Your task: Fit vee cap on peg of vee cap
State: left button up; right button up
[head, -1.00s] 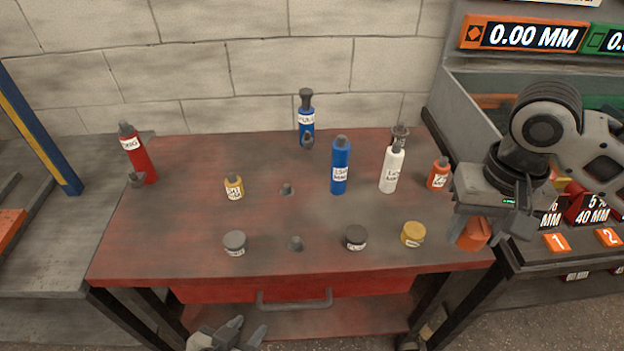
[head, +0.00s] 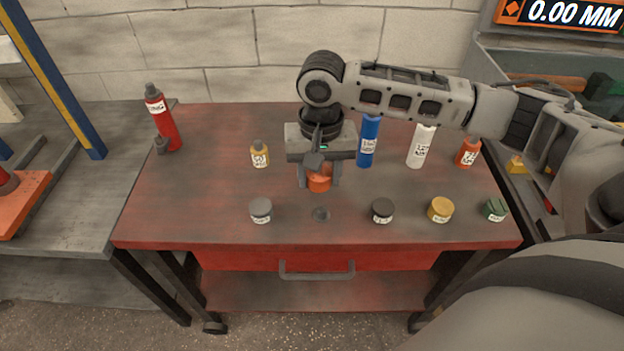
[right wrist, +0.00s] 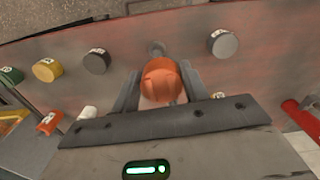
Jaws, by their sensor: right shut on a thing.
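My right gripper (head: 320,178) is shut on an orange cap (head: 319,184), above the middle of the red bench. In the right wrist view the orange cap (right wrist: 161,80) sits between the two fingers; no label on it can be read. A bare grey peg (head: 321,214) stands on the bench just in front of the cap, and a grey peg top (right wrist: 157,48) shows beyond the cap in the right wrist view. The bench spot below the cap is hidden by the gripper. I cannot tell the gap between cap and bench. My left gripper is out of view.
Grey (head: 261,210), black (head: 382,210), yellow (head: 440,209) and green (head: 496,209) caps line the front of the red bench (head: 200,220). A red bottle (head: 163,120) is at left.

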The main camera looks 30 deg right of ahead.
jog(key=shift+w+d+f+m, duration=0.15)
jog(key=shift+d+f+m, duration=0.45)
jog(key=shift+f, duration=0.3)
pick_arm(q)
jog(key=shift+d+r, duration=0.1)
pick_arm(e)
jog(key=shift+a+r+p, duration=0.1)
jog(key=shift+r+p, duration=0.2)
jog(key=shift+p, duration=0.5)
jog(key=shift+f, duration=0.3)
notch_tip(320, 180, down, 4)
jog(key=shift+r+b, duration=0.15)
jog(key=shift+b, duration=0.35)
jog(key=shift+f, duration=1)
